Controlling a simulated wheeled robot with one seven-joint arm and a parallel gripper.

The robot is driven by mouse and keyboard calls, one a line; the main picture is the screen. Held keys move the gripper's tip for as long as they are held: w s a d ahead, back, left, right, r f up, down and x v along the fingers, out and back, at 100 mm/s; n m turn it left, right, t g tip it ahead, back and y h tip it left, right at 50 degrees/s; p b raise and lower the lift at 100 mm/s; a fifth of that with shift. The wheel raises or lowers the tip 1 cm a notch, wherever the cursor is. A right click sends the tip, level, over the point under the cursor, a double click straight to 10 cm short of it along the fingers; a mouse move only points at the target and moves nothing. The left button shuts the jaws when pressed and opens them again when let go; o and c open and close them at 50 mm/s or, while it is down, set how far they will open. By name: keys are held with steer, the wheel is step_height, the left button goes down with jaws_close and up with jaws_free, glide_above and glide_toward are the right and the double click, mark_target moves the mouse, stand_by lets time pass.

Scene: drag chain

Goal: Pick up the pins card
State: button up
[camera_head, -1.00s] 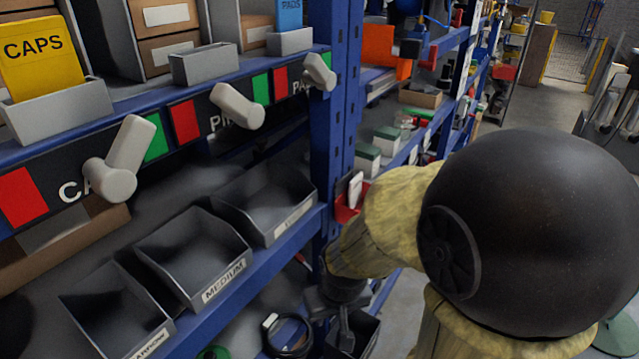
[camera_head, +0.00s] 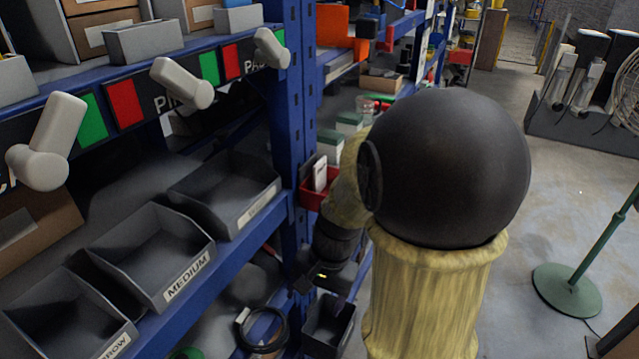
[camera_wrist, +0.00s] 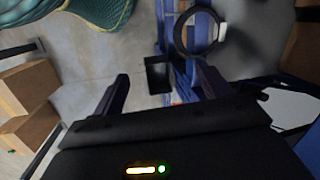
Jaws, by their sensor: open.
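No card that I can read as the pins card shows. The grey holder (camera_head: 143,42) above the "PIN…" label (camera_head: 172,103) looks empty. A white card (camera_head: 320,173) stands in a small red bin (camera_head: 309,194) on the blue rack post; its print is too small to read. My gripper (camera_head: 322,284) hangs low beside the rack, below the red bin and partly hidden by my arm. In the wrist view my gripper (camera_wrist: 161,82) has its two fingers wide apart, with nothing between them.
Grey trays, one marked MEDIUM (camera_head: 186,275), line the lower shelf. A black bin (camera_head: 328,325) and a black ring (camera_head: 262,330) lie below my gripper. White levers (camera_head: 183,83) jut from the upper shelf.

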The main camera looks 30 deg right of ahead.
steer(key=w+d+r+m+t+y+b, duration=0.45)
steer(key=w+d+m+y, duration=0.35)
steer(key=m, duration=0.5)
steer(key=s+d+r+m+t, duration=0.2)
steer(key=d+r+m+t, duration=0.4)
steer(key=d, duration=0.8)
step_height(320, 180, up, 5)
steer(key=t, duration=0.3)
steer(key=shift+s+d+m, duration=0.25)
steer(key=shift+d+m, duration=0.1)
steer(key=shift+m, duration=0.05)
steer(key=p, duration=0.3)
glide_toward(320, 177)
steer(key=w+a+r, duration=0.1)
steer(key=w+r, duration=0.1)
steer(key=w, duration=0.1)
steer(key=shift+w+a+r, duration=0.1)
steer(key=shift+w+a, duration=0.05)
steer(key=shift+w, duration=0.15)
